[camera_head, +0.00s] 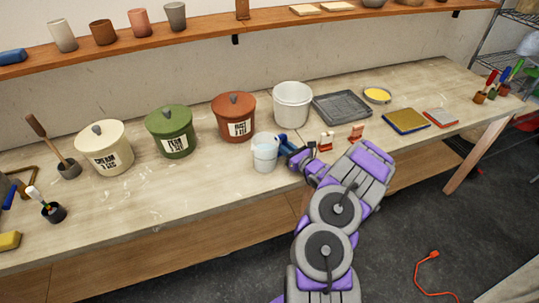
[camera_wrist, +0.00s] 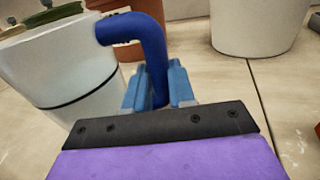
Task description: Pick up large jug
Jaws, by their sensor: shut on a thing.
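The large jug (camera_head: 264,155) is a pale grey-white vessel with a dark band and a blue handle. It stands upright at the bench's front half, in front of the red lidded pot. In the wrist view the jug (camera_wrist: 65,75) fills the left side and its blue handle (camera_wrist: 145,45) bends down between my fingers. My gripper (camera_wrist: 160,88) has blue fingers on both sides of the handle's lower part and is shut on it. In the head view my gripper (camera_head: 290,150) is at the jug's right side, and the fingertips are small there.
A white bucket (camera_head: 292,105) and a red lidded pot (camera_head: 234,118) stand close behind the jug. Green (camera_head: 172,133) and cream (camera_head: 105,150) lidded pots stand to the left. A grey tray (camera_head: 342,107) lies to the right.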

